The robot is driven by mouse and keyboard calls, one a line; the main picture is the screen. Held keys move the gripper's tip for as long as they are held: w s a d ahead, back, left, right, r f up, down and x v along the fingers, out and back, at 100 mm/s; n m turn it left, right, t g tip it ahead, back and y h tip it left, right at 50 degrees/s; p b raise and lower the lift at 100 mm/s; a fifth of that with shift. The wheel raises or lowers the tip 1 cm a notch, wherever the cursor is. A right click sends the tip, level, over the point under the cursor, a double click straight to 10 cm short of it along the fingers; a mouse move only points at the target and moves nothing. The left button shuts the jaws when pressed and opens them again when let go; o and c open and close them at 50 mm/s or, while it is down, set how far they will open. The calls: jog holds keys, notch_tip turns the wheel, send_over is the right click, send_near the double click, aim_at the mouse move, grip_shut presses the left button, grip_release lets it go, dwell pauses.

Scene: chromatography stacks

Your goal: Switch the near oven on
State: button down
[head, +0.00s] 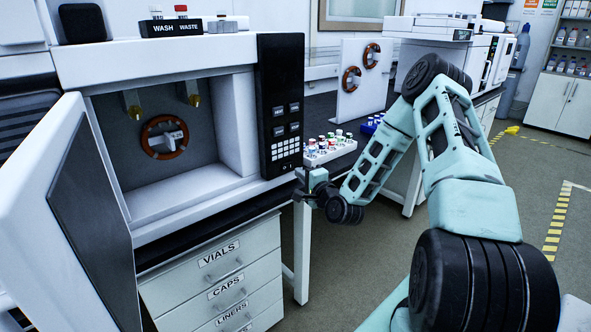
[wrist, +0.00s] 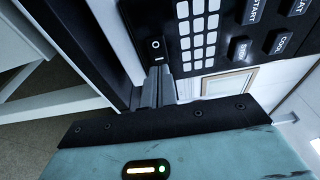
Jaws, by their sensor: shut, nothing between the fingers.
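The near oven (head: 160,62) stands at the left in the head view, its door (head: 70,200) swung wide open. Its black control panel (head: 281,100) is on the right of its front and also fills the top of the wrist view (wrist: 215,60). A small power switch (wrist: 157,50) marked O and I sits at the panel's lower end, beside the white keypad. My gripper (head: 303,186) is at the panel's lower right corner. In the wrist view its closed grey fingers (wrist: 160,72) are right at the switch's I end and hide part of it. I cannot tell whether they touch.
Drawers labelled VIALS and CAPS (head: 218,262) are under the oven. A white rack of vials (head: 328,150) stands on the dark bench just behind my gripper. A column coil (head: 163,137) hangs inside the oven. The floor to the right is open.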

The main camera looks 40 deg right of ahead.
aim_at(291, 165)
jog(key=shift+w+d, duration=0.15)
jog(key=shift+w, duration=0.75)
jog(key=shift+w+d, duration=0.15)
jog(key=shift+w, duration=0.75)
jog(key=shift+d, duration=0.1)
jog(key=shift+w+d+r+n+y+b, duration=0.15)
jog(key=shift+w+d+n+y+b, duration=0.2)
jog(key=shift+n+y, duration=0.4)
